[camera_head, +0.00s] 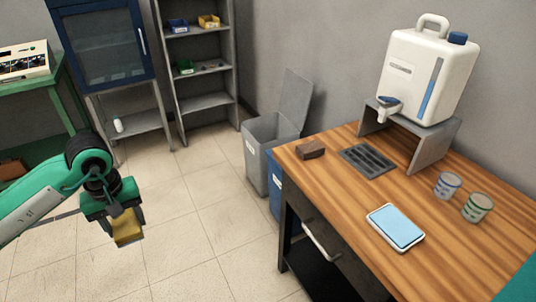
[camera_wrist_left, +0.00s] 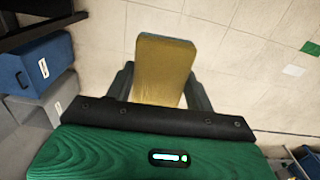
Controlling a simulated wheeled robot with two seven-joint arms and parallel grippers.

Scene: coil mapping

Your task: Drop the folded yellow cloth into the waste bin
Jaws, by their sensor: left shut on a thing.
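The folded yellow cloth (camera_head: 127,228) is held in my left gripper (camera_head: 122,216) above the tiled floor, at the left of the head view. In the left wrist view, the yellow cloth (camera_wrist_left: 165,65) sits between the two fingers of my left gripper (camera_wrist_left: 160,88). The grey waste bin (camera_head: 268,145) stands on the floor against the wall, its lid raised, to the right of and beyond the gripper. A grey bin, likely the same one, shows at the left of the wrist view (camera_wrist_left: 38,112). My right gripper is not in view.
A blue bin (camera_head: 276,187) stands beside the grey one, partly hidden by the wooden table (camera_head: 330,190). The table bears a water container (camera_head: 425,75), two cups, a blue-screened tablet (camera_head: 396,226) and a brown block (camera_head: 311,150). Open floor lies between my left gripper and the bins.

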